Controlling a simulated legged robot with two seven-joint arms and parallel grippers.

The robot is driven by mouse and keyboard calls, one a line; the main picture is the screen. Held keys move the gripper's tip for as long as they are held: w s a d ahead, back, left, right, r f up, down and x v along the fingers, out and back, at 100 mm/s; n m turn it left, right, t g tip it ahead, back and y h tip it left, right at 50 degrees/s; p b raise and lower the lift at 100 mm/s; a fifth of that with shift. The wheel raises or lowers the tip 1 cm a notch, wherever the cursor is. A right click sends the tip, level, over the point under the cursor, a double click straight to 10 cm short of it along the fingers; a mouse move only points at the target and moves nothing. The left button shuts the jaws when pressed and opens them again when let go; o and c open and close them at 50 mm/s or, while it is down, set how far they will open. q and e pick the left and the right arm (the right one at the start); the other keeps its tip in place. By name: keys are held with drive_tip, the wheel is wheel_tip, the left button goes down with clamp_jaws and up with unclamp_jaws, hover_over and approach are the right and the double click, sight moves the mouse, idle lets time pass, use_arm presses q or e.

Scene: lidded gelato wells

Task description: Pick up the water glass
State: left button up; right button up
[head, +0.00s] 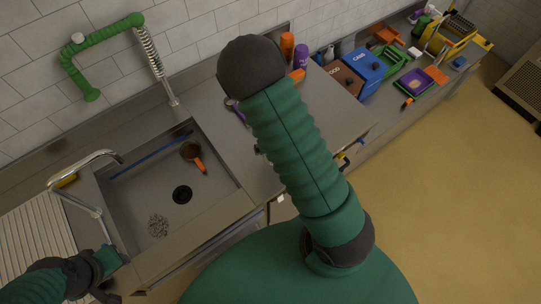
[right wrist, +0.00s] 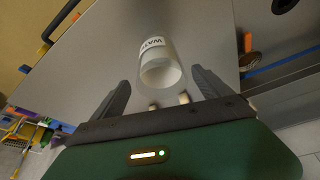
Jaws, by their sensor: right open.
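My right gripper (right wrist: 161,78) is open, with one dark finger on each side of the glass and visible gaps between. Whether the glass is fully between the fingertips is hard to tell. In the head view my right arm hides the glass and the right gripper. My left gripper (head: 104,286) is at the lower left by the sink's front edge, and its jaws are unclear.
The sink (head: 140,205) holds a dark scoop with an orange handle (head: 195,157). A metal faucet (head: 85,165) and a green hose (head: 105,30) stand near it. Orange and purple bottles (head: 301,56), a blue box (head: 363,71) and colourful trays (head: 412,85) line the counter's back right.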

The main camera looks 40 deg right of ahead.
drive_tip(key=shift+p+x, duration=0.4)
drive_tip(key=shift+x, duration=1.8)
drive_tip(key=shift+a+r, duration=0.1)
drive_tip(key=shift+a, duration=0.05)
drive_tip(key=c, duration=1.6)
